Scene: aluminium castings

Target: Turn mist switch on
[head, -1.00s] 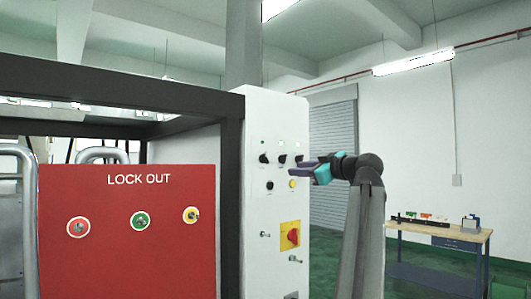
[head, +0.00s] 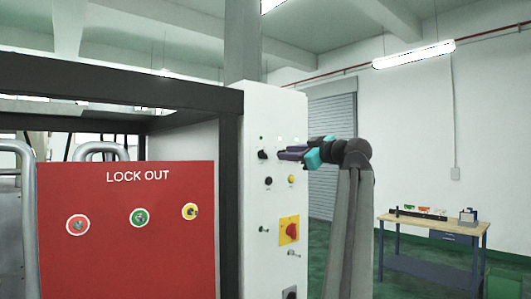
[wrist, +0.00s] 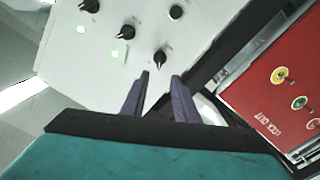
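The white control panel (head: 258,215) carries a row of black rotary knobs; labels are unreadable, so I cannot tell which is the mist switch. The leftmost knob (head: 263,155) shows just left of my gripper (head: 279,154) in the head view; the other knobs of that row are hidden behind the gripper. In the wrist view my gripper (wrist: 160,75) is open and empty, its purple fingers apart. The nearest knob (wrist: 160,58) sits just beyond the gap between the fingertips. Two other knobs (wrist: 128,31) lie up-left of it, with lit green lamps (wrist: 115,53) beside them.
Below the row are a black button (head: 269,181), a yellow button (head: 291,180) and a red rotary switch on a yellow plate (head: 289,230). A red LOCK OUT panel (head: 126,255) stands at the left. A workbench (head: 430,227) stands at the far right.

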